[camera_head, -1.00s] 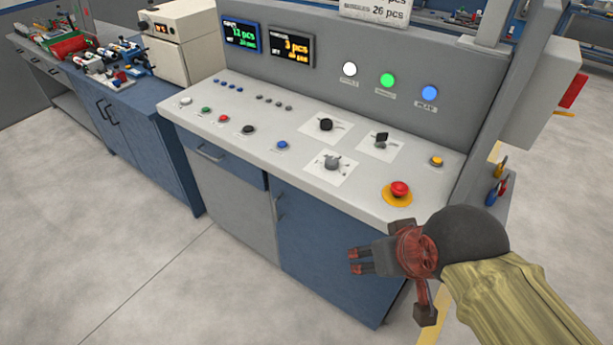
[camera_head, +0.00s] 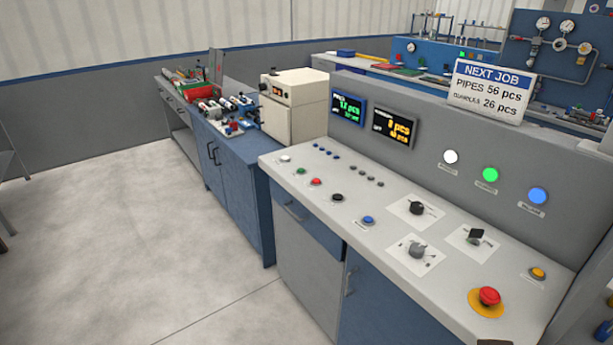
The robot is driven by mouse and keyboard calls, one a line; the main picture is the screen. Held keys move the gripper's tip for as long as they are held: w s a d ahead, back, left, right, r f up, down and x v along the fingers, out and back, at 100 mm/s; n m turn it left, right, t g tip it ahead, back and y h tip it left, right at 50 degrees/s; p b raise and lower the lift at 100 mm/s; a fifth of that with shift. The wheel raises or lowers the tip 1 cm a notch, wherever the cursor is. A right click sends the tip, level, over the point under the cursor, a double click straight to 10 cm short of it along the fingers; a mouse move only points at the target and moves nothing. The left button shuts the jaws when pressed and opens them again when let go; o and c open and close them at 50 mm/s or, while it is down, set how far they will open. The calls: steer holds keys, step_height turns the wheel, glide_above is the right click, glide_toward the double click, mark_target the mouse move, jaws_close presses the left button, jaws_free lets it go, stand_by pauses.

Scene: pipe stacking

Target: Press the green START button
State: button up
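The green button (camera_head: 300,171) is a small round button on the sloped grey top of the control console (camera_head: 271,160). A round green lamp (camera_head: 490,174) glows on the console's upright panel, between a white and a blue lamp. My gripper is outside the view.
A red mushroom button (camera_head: 489,296) on a yellow disc stands at the console's right front. Black (camera_head: 337,198) and blue (camera_head: 368,220) buttons and several knobs share the top. A blue workbench (camera_head: 222,150) adjoins on the left. Open floor (camera_head: 130,230) lies in front.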

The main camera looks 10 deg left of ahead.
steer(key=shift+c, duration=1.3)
